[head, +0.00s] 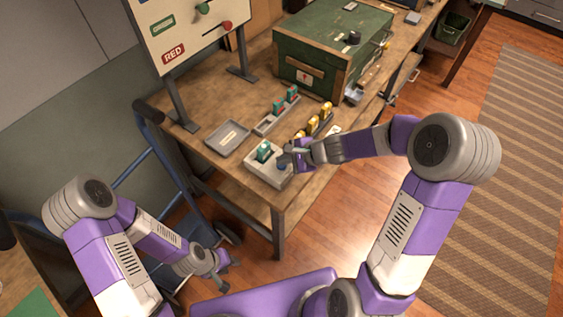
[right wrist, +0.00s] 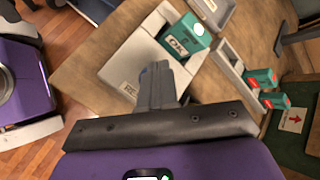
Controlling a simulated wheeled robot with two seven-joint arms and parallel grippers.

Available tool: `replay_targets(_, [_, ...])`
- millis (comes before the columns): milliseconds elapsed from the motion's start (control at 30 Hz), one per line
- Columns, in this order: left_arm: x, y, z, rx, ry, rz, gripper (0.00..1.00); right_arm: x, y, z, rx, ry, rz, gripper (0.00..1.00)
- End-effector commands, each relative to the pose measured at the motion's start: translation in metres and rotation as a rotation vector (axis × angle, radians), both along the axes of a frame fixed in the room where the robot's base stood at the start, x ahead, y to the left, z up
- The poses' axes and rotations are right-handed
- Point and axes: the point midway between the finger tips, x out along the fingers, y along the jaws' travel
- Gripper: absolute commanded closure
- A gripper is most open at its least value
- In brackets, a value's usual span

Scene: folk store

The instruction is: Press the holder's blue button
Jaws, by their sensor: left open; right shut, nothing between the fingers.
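The holder (head: 258,173) is a light grey box near the front corner of the workbench. A teal block (head: 263,150) stands in its left part; in the right wrist view this block (right wrist: 187,38) carries a label. The blue button (head: 282,166) shows partly on the holder's right side, beneath my right gripper. My right gripper (head: 288,156) is shut and empty, its tips over the button's side of the holder; I cannot tell whether they touch it. My left gripper (head: 224,268) is open and empty, low beside the bench.
A grey tray (head: 227,138) lies behind the holder. A rack with teal pieces (head: 278,107) and a row of yellow pieces (head: 313,125) stand close by. A green chest (head: 325,45) and a sign board (head: 190,35) stand farther back. A blue hand truck (head: 165,165) leans left of the bench.

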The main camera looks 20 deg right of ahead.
Motion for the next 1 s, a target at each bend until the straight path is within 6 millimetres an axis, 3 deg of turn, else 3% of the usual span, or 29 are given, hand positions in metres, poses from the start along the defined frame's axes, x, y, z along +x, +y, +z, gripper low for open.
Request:
replay_targets(100, [0.000,0.000,0.007,0.000,0.000,0.000,0.57,0.000,0.000,0.009,-0.001,-0.001,0.001,1.00])
replay_targets(567, [0.000,0.000,0.011,0.000,0.000,0.000,0.57,0.000,0.000,0.014,-0.001,-0.002,0.001,1.00])
replay_targets(1000, [0.000,0.000,0.049,0.000,0.000,0.000,0.57,0.000,0.000,0.057,0.000,-0.003,0.000,1.00])
